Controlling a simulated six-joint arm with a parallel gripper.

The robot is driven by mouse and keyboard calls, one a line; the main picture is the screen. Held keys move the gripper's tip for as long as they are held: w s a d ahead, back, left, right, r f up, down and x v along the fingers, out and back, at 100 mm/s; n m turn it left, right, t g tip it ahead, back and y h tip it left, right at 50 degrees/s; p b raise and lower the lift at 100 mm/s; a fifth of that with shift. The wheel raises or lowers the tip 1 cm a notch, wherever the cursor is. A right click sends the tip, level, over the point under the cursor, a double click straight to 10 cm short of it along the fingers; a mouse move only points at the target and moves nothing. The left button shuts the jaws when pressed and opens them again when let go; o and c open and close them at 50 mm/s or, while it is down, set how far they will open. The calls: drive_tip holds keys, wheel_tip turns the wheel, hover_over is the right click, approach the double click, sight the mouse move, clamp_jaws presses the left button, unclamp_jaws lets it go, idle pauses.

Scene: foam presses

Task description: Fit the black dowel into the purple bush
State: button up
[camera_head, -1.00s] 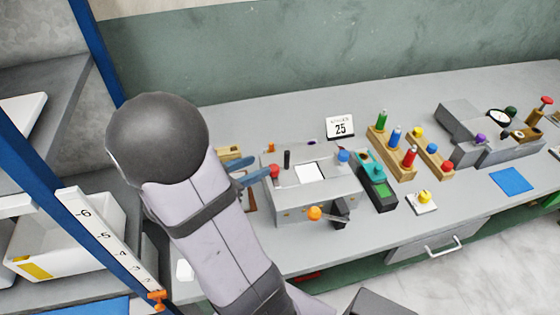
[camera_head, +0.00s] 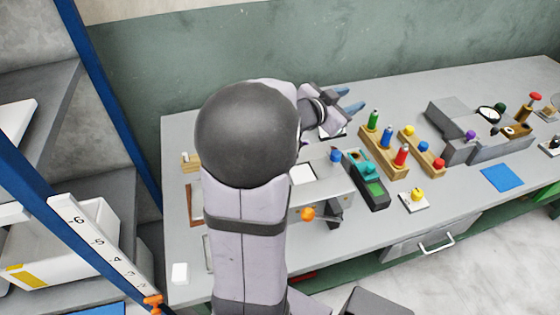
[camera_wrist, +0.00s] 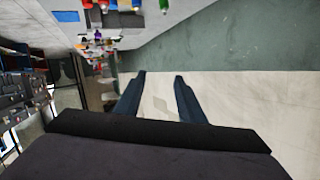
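The black dowel and the purple bush cannot be made out in the current views. My arm covers the left part of the grey press box (camera_head: 330,190), where a small upright black peg showed earlier. My gripper (camera_head: 350,98) is above the back of the bench, by the calendar, pointing right. In the wrist view my gripper (camera_wrist: 160,75) is open, its two dark blue fingers apart with nothing between them.
A teal device (camera_head: 368,180), a wooden rack of coloured bottles (camera_head: 384,145) and a yellow-knobbed block (camera_head: 416,197) stand right of the press. Further right is a grey fixture (camera_head: 490,150) with a purple knob (camera_head: 470,134). A blue mat (camera_head: 502,178) lies at the front right.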

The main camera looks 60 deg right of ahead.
drive_tip(key=w+a+f+n+t+y, duration=0.1)
drive_tip(key=w+f+n+t+y, duration=0.2)
drive_tip(key=w+n+t, duration=0.85)
drive_tip(key=w+a+f+n+g+y, duration=0.1)
drive_tip(key=a+f+g+y, duration=0.4)
drive_tip(key=a+f, duration=0.5)
drive_tip(key=shift+w+a+f+n+y+p, duration=0.15)
drive_tip(key=shift+w+a+n+y+p, duration=0.2)
drive_tip(key=shift+y, duration=0.95)
drive_tip(key=shift+f, duration=0.1)
drive_tip(key=shift+p+x, duration=1.25)
drive_tip(key=shift+x, duration=1.2)
drive_tip(key=shift+w+d, duration=0.15)
